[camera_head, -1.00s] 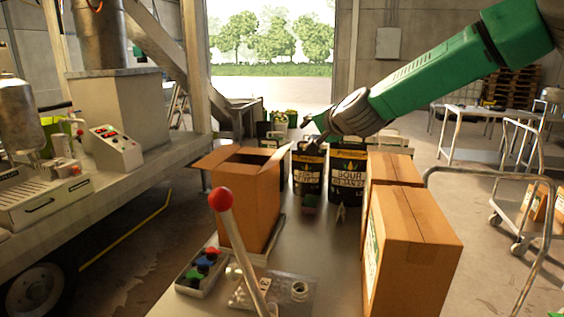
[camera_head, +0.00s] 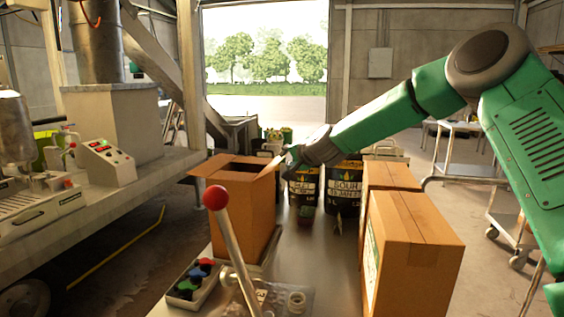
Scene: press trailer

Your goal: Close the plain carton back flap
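The plain carton (camera_head: 238,212) stands upright on the table, left of the middle, with its top open and its inside dark. Its left flap (camera_head: 208,166) sticks outward. A flap (camera_head: 270,167) on the right side slants up towards my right gripper. The back flap is hard to make out behind the dark opening. My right gripper (camera_head: 285,159) is at the carton's upper right rear corner, close to the right flap; I cannot tell whether they touch. Its fingers are small and dark, and their opening is unclear. My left gripper is out of view.
Two closed cartons (camera_head: 413,250) stand at the right. Dark labelled tubs (camera_head: 343,188) stand behind. A red-knobbed lever (camera_head: 216,197) rises in front of the carton, near a tray of coloured knobs (camera_head: 193,281). Some table surface is bare right of the carton.

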